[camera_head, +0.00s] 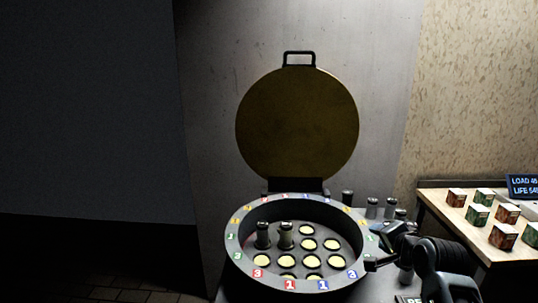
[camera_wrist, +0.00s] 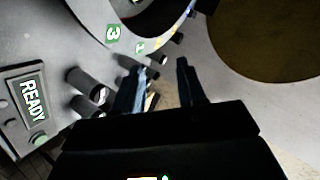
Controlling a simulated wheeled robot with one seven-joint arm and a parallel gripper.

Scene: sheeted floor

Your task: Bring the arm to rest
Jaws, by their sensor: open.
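My gripper (camera_wrist: 160,82) is open in the wrist view, with its two dark fingers apart and nothing plainly held between them. In the head view my arm is at the lower right, beside the right rim of a round grey vessel (camera_head: 234,262). The dark arm parts there overlap, so the fingertips are hard to make out. The vessel's round lid (camera_head: 297,125) stands open behind it. Two dark cylinders (camera_head: 263,236) (camera_head: 286,236) stand in holes on the left side of the vessel, and several other holes look pale and empty.
Several grey cylinders (camera_head: 372,208) stand right of the vessel, close to my arm. A wooden-topped table (camera_head: 450,205) at the right holds several small boxes (camera_head: 479,215) and a display (camera_head: 522,186). A panel reading READY (camera_wrist: 30,98) shows in the wrist view. The left floor looks clear.

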